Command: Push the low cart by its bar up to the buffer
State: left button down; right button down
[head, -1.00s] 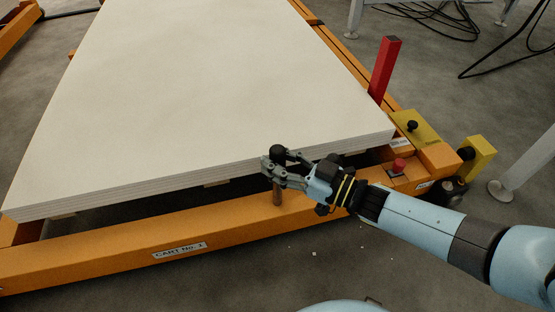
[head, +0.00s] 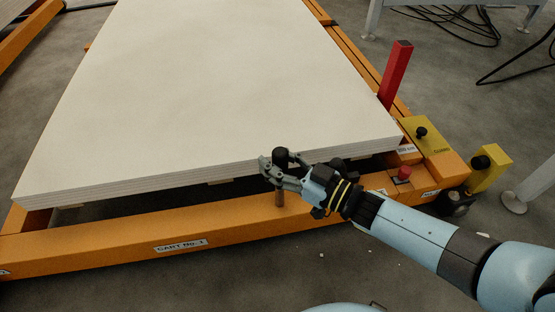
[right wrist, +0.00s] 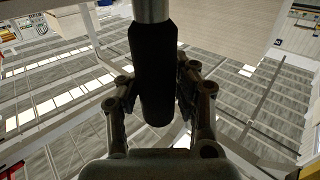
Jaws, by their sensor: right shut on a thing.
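The low orange cart (head: 120,248), labelled "CART No. 1", carries a stack of pale boards (head: 200,95). Its bar shows as a short upright post (head: 279,198) with a black grip (head: 281,156) at the near edge. My right gripper (head: 272,168) is shut around the black grip. In the right wrist view the grip (right wrist: 154,75) stands between the two fingers (right wrist: 155,95). A yellow block with a black round pad (head: 490,167) stands by the cart's right corner; I cannot tell whether it is the buffer. My left gripper is out of view.
A red post (head: 396,75) rises at the cart's right side. A yellow plate with a black knob (head: 428,136) and a red button (head: 404,173) sit at the right corner. A pale stand leg (head: 535,187) is at the right. Cables (head: 455,25) lie behind on the grey floor.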

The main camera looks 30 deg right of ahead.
jog(key=c, duration=1.1)
grip_release()
jog(key=shift+s+a+f, duration=0.15)
jog(key=shift+s+a, duration=0.2)
jog(key=shift+s, duration=0.1)
jog(key=shift+c, duration=0.2)
jog(key=shift+o, duration=1)
jog(key=shift+w+d, duration=0.1)
jog(key=shift+d, duration=0.05)
jog(key=v, duration=1.2)
